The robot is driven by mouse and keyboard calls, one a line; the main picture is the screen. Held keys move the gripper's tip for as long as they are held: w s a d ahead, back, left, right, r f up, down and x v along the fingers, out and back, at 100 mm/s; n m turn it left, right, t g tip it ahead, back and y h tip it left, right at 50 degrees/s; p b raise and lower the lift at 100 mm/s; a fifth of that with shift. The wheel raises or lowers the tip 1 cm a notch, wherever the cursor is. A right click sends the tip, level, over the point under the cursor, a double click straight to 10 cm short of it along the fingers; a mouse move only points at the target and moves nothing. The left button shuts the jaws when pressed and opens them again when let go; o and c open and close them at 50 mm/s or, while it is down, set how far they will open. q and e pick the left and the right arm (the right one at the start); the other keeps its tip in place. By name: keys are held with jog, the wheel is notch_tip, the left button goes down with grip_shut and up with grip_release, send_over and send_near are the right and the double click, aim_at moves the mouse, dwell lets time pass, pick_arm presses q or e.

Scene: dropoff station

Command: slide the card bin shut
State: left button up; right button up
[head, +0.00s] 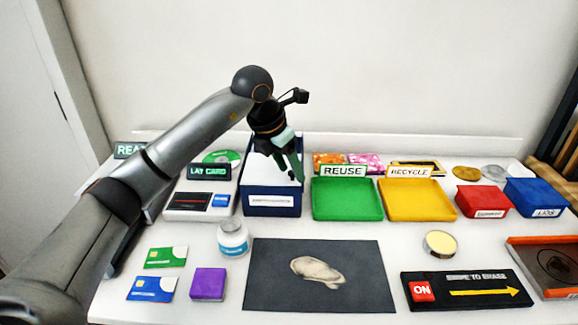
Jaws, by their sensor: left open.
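A navy blue bin (272,211), which I take to be the card bin, stands on the white table left of centre. It has a white label on its front, too small to read, and a pale inside or top. My left gripper (291,172) points down over the bin's right part, with its fingertips near the pale area. Its jaws are open with nothing visible between them. I cannot tell whether the fingers touch the bin. The arm and wrist hide part of the bin's back. My right gripper is not in view.
A green REUSE tray (346,212) stands close to the bin's right, then a yellow RECYCLE tray (417,213). A LAY CARD reader (197,202) stands to its left. A jar (233,239) stands in front, beside a dark mat (318,290). Two cards (165,257) lie front left.

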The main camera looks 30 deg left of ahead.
pick_arm(q)
jog(key=shift+r, duration=0.1)
jog(key=shift+s+a+r, duration=0.1)
jog(key=shift+r, duration=0.2)
jog(key=v, duration=1.1)
jog(key=shift+s+r, duration=0.2)
jog(key=shift+r, duration=0.1)
